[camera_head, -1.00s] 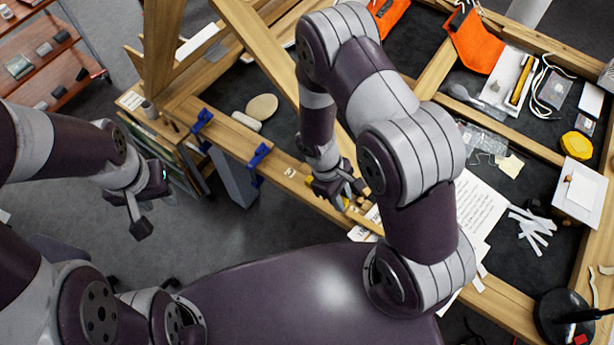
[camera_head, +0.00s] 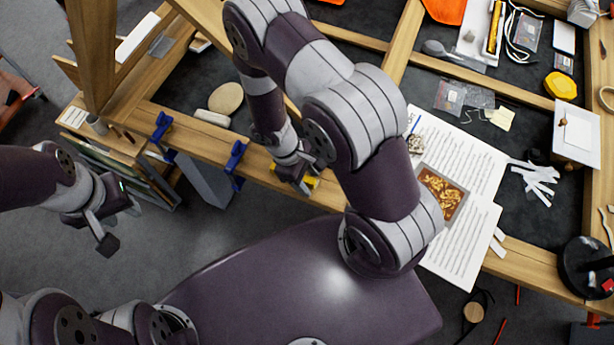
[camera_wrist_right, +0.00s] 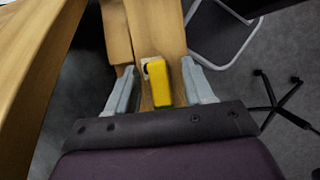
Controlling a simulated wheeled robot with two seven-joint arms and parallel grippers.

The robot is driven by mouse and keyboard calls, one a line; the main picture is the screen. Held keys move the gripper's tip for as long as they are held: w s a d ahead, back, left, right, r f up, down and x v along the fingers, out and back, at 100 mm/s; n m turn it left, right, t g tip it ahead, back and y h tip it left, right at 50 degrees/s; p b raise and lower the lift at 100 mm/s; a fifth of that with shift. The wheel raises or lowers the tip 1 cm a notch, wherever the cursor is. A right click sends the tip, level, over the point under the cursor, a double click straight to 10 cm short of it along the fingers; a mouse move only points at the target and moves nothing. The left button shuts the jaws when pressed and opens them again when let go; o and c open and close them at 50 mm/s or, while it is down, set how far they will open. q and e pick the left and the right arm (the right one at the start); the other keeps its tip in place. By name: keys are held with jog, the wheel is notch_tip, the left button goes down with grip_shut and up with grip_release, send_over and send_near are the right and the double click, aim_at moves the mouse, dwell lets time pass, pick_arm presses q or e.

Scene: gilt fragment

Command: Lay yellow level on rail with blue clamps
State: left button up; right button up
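The yellow level (camera_head: 309,183) lies on the wooden front rail (camera_head: 203,140), right of the blue clamps, partly hidden by my right gripper (camera_head: 298,178). In the right wrist view the level (camera_wrist_right: 158,84) lies between the two fingers of my right gripper (camera_wrist_right: 160,88), with a visible gap on each side. That gripper is open around it. One blue clamp (camera_head: 160,127) sits on the rail at the left. The other blue clamp (camera_head: 236,157) is nearer the gripper. My left gripper (camera_head: 118,225) is open and empty over the floor at the left.
A pale oval piece (camera_head: 226,98) and a white block (camera_head: 212,118) lie behind the rail. Printed sheets (camera_head: 462,160) cover the frame right of my right arm. A wooden post (camera_head: 93,60) rises at the left. A chair (camera_wrist_right: 225,35) stands beside the rail in the wrist view.

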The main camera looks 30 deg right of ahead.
jog(key=shift+s+d, duration=0.2)
jog(key=shift+s, duration=0.15)
jog(key=shift+r, duration=0.15)
jog(key=shift+w+r, duration=0.25)
jog(key=shift+w, duration=0.05)
jog(key=b+v, duration=0.2)
jog(key=v, duration=0.9)
pick_arm(q)
jog(key=f, duration=0.1)
jog(key=f+b, duration=0.2)
jog(key=shift+s+d+f, duration=0.25)
jog(key=shift+s+f, duration=0.05)
jog(key=shift+f, duration=0.1)
pick_arm(e)
jog(key=s+d+r+m+t+y, duration=0.3)
jog(key=r+m, duration=0.3)
jog(key=m, duration=0.2)
jog(key=shift+r+t, duration=0.4)
jog(key=shift+t, duration=0.5)
pick_arm(q)
jog(key=shift+w, duration=0.15)
